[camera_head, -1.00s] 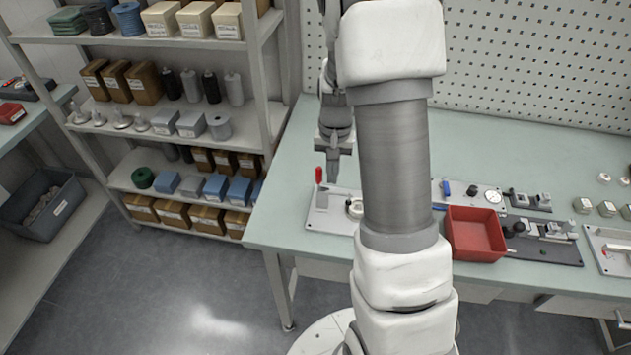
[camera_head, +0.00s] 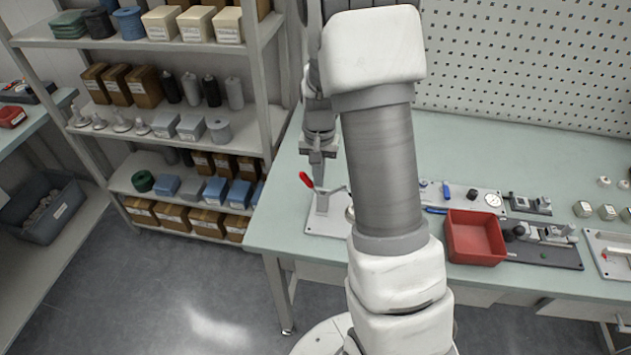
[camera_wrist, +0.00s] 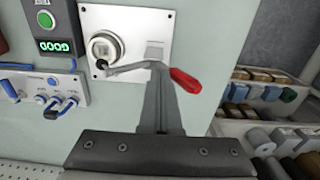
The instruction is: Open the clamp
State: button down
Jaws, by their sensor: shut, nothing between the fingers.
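The clamp's red handle (camera_head: 306,180) leans to the left in the head view, with its metal lever running right above a pale base plate (camera_head: 322,222). In the wrist view, the red handle (camera_wrist: 186,80) lies to the right of the finger tips. My arm hides part of the fixture.
A red bin (camera_head: 474,237) stands to the right on the green bench (camera_head: 480,150). A panel with blue levers (camera_wrist: 50,90) and a display reading GOOD (camera_wrist: 54,46) lie left in the wrist view. Shelves (camera_head: 160,135) stand left of the bench.

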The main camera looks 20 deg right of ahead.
jog(key=shift+w+a, duration=0.15)
jog(key=shift+a, duration=0.05)
dwell(0.3)
jog(key=shift+w+a+f, duration=0.2)
jog(key=shift+w+a, duration=0.05)
jog(key=shift+a, duration=0.1)
jog(key=shift+d, duration=0.1)
notch_tip(320, 180, up, 7)
jog(key=s+d+p, duration=0.1)
jog(key=p, duration=0.3)
jog(key=shift+d, duration=0.3)
dwell(0.4)
jog(key=shift+s+r, duration=0.1)
